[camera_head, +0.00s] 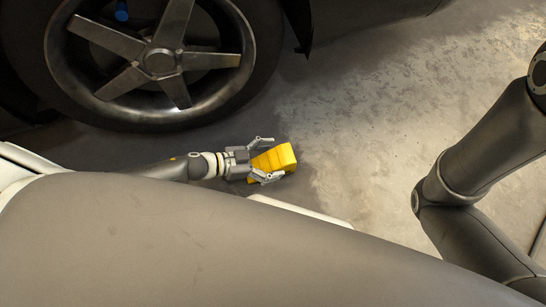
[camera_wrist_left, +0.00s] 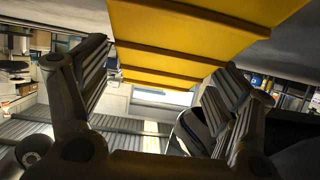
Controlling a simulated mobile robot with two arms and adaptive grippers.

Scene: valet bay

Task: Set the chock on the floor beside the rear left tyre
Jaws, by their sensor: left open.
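The yellow wedge-shaped chock (camera_head: 284,156) is at or just above the floor, to the lower right of the tyre (camera_head: 266,45) in the head view, with a gap between them. I cannot tell whether it touches the floor. My left gripper (camera_head: 267,160) is open, with one finger on each side of the chock. In the left wrist view the ribbed yellow chock (camera_wrist_left: 185,38) fills the top middle, beyond the spread fingers (camera_wrist_left: 160,85). Finger contact with the chock is unclear. My right gripper is outside the view.
The dark car body (camera_head: 350,25) overhangs the floor at the top. The spoked wheel rim (camera_head: 160,62) sits inside the tyre. The concrete floor (camera_head: 380,110) to the right of the chock is clear. My right arm stands at the right edge.

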